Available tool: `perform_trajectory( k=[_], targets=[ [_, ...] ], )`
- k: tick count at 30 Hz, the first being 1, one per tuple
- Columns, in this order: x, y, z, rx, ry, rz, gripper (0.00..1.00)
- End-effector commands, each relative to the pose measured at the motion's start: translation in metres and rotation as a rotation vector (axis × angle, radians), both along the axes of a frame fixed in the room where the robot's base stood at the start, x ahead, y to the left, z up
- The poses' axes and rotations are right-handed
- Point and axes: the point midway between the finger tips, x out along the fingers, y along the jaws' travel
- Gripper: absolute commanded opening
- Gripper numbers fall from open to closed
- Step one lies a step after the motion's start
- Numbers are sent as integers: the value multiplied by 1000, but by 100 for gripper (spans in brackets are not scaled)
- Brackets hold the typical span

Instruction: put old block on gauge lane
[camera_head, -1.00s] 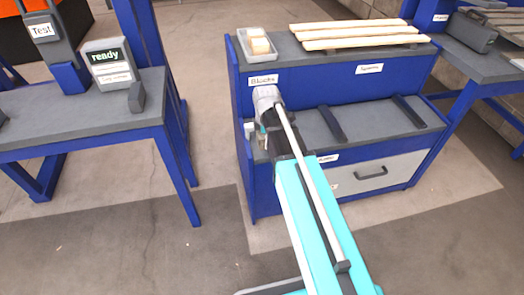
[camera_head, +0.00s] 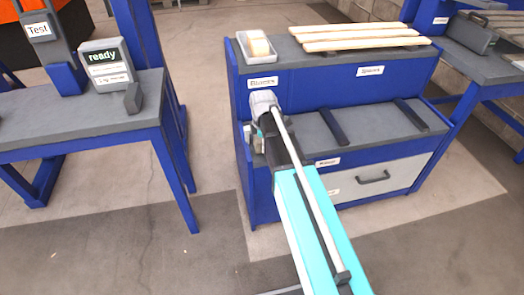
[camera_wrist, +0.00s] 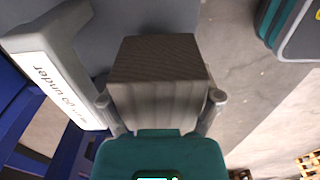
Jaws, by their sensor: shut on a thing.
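My gripper (camera_wrist: 160,98) is shut on a weathered grey-brown wooden block (camera_wrist: 158,62), with one finger on each side of it. In the wrist view the block covers the middle. A grey frame with a white label (camera_wrist: 62,78), of which "go under" can be read, stands just left of the block; I cannot tell if they touch. In the head view my gripper (camera_head: 258,141) is at the left end of the blue bench's lower shelf, and the block is mostly hidden by my arm. I cannot tell for sure which surface is the gauge lane.
The blue bench (camera_head: 300,186) has a grey lower shelf with two dark bars and a drawer. On its top are a tray (camera_head: 242,47) holding a pale block and several pale boards (camera_head: 358,37). Another table (camera_head: 80,112) with a "ready" display stands left, across open floor.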

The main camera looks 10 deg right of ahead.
Motion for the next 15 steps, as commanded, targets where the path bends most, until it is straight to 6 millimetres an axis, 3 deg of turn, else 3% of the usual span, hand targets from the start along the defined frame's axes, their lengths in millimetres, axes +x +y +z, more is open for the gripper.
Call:
perform_trajectory(
  k=[6,15],
  targets=[
    [0,0,-23,0,0,0,32],
    [0,0,-30,0,0,1,32]
  ],
)
